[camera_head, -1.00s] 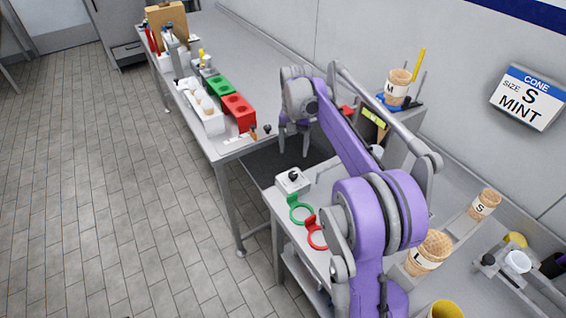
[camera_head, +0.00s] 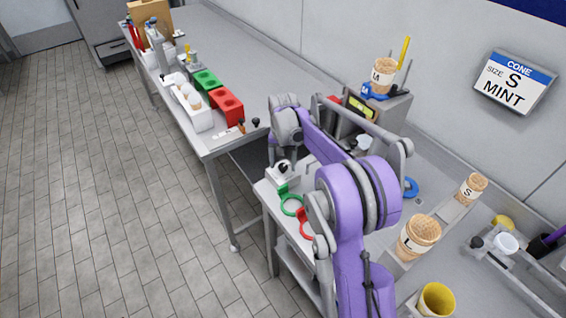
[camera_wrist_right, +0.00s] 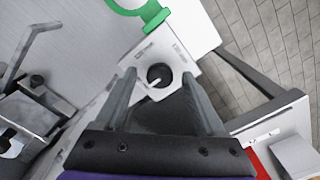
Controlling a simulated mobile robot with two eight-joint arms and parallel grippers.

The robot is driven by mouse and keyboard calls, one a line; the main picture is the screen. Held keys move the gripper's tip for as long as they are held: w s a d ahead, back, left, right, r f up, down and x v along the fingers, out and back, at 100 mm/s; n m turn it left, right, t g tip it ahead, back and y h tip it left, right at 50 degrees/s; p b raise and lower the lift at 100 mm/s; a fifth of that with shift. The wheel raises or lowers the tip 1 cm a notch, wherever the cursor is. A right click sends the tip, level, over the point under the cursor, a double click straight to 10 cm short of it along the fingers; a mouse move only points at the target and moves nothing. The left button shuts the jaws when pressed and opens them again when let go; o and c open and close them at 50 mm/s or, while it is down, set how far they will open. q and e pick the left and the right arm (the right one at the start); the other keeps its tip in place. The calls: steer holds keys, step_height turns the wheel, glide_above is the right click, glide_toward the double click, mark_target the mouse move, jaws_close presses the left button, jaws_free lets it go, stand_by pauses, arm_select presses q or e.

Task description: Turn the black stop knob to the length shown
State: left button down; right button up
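A black round knob (camera_wrist_right: 160,75) with a white pointer sits on a small white box (camera_wrist_right: 152,50) with printed labels too small to read. In the head view the knob (camera_head: 284,166) and its white box (camera_head: 281,178) stand at the near left corner of the right-hand table. My right gripper (camera_wrist_right: 158,78) is open, with one finger on each side of the knob and gaps showing. The head view shows the gripper (camera_head: 283,157) pointing down over the box. A wall sign (camera_head: 514,81) reads CONE, SIZE S, MINT. My left gripper is not in view.
A green ring (camera_head: 281,205) and a red ring (camera_head: 301,226) are beside the box. Paper-wrapped cones (camera_head: 419,237) and a yellow cup (camera_head: 436,299) stand on the right. Another black knob (camera_head: 477,242) is near a white cup (camera_head: 506,243). Red and green blocks (camera_head: 227,105) are on the far table.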

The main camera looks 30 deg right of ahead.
jaws_close()
